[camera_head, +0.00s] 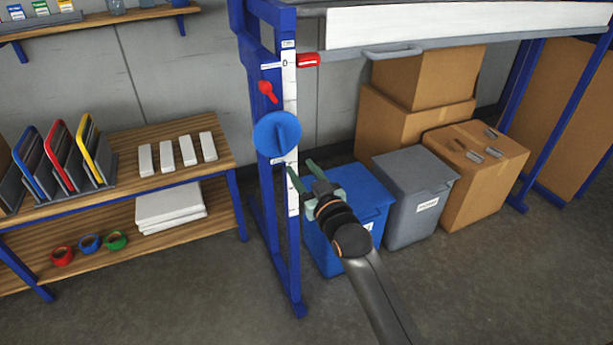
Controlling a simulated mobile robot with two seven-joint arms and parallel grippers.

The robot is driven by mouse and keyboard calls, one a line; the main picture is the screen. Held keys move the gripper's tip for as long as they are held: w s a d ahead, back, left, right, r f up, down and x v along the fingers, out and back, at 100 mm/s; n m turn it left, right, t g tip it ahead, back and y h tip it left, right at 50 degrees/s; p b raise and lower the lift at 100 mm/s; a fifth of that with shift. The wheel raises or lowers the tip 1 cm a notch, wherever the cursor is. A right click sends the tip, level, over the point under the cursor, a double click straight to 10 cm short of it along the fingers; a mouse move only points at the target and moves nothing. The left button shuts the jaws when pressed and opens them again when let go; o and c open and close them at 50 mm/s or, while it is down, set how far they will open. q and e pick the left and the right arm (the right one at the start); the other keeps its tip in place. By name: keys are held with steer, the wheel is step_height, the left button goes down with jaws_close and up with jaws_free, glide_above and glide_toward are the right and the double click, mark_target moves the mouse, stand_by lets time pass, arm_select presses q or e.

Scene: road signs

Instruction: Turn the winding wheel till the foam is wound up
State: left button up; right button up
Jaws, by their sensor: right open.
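The blue round winding wheel (277,134) is mounted on the blue upright post of the frame, facing me. A ridge runs across its face. White foam (470,22) shows as a wide sheet at the top right, above a grey bar with a handle. A white scale strip (290,95) runs down the post, with a red pointer (308,60) near its top. My right gripper (302,174) is open and empty, just below and right of the wheel, apart from it. My left gripper is not in view.
A red lever (267,91) sits on the post above the wheel. A blue bin (345,215), a grey bin (415,195) and cardboard boxes (475,170) stand behind and right of my right arm. A wooden shelf (120,180) stands left. Floor in front is clear.

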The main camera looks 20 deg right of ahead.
steer(key=shift+s, duration=0.9)
steer(key=s+a+f+g, duration=0.1)
steer(key=s+f+g, duration=0.1)
steer(key=s+f, duration=0.45)
steer(key=s+a+f+g, duration=0.15)
steer(key=s+f, duration=0.25)
steer(key=f, duration=0.5)
steer(key=s+a+f+g+y, duration=0.1)
steer(key=s+f+g, duration=0.1)
steer(key=s+f, duration=0.4)
steer(key=s+a+f+g, duration=0.1)
steer(key=s+f+g, duration=0.2)
steer(key=s+f, duration=0.4)
steer(key=s, duration=0.6)
steer(key=shift+a+f+n+y, duration=0.2)
steer(key=shift+n+y, duration=0.1)
steer(key=shift+y, duration=0.1)
steer(key=shift+c, duration=0.3)
